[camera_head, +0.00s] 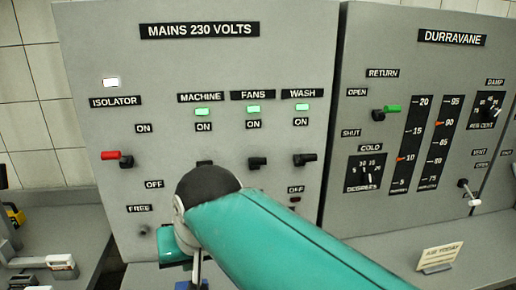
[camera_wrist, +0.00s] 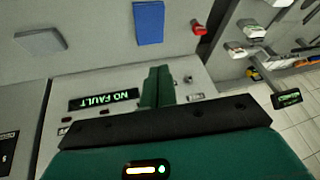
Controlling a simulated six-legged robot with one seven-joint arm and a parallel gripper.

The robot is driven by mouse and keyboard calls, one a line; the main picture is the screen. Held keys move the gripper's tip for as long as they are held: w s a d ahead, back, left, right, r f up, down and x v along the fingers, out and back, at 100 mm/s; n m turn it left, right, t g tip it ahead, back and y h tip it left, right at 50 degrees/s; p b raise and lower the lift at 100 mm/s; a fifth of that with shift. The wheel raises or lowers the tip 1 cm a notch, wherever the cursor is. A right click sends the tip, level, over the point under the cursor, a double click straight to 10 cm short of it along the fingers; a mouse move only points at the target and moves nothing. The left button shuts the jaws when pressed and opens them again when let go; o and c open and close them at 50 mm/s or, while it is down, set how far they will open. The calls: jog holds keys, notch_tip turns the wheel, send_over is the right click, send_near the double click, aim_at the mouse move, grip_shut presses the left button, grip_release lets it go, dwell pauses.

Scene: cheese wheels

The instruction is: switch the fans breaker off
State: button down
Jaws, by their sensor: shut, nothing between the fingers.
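The fans breaker (camera_head: 257,162) is a small black lever on the grey mains panel (camera_head: 110,75) in the head view. It sits below the FANS label, a lit green lamp (camera_head: 253,109) and an ON mark. Its OFF mark is hidden behind my arm. The lever sticks out toward the camera, so I cannot tell its exact tilt. My gripper shows in the wrist view (camera_wrist: 157,70), its two green fingers together with nothing between them. In the head view my teal arm reaches the panel's lower part, left of and below the fans lever; the fingertips are hidden there.
The machine breaker (camera_head: 204,163) is partly covered by my wrist. The wash breaker (camera_head: 305,159) stands right of the fans lever, and the red isolator lever (camera_head: 118,157) is at far left. The DURRAVANE panel (camera_head: 420,75) adjoins on the right. A NO FAULT display (camera_wrist: 103,100) shows in the wrist view.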

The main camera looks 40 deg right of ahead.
jog(key=w+d+r+m, duration=0.4)
jog(key=d+r+m, duration=0.2)
jog(key=r, duration=0.3)
notch_tip(320, 180, up, 16)
jog(key=m+g+h, duration=0.2)
jog(key=m, duration=1.3)
send_over(259, 159)
jog(key=s+a, duration=0.3)
jog(key=s, duration=0.1)
jog(key=shift+s, duration=0.15)
jog(key=x, duration=1.4)
jog(key=shift+s, duration=0.15)
jog(key=shift+s+f, duration=0.1)
jog(key=shift+s, duration=0.05)
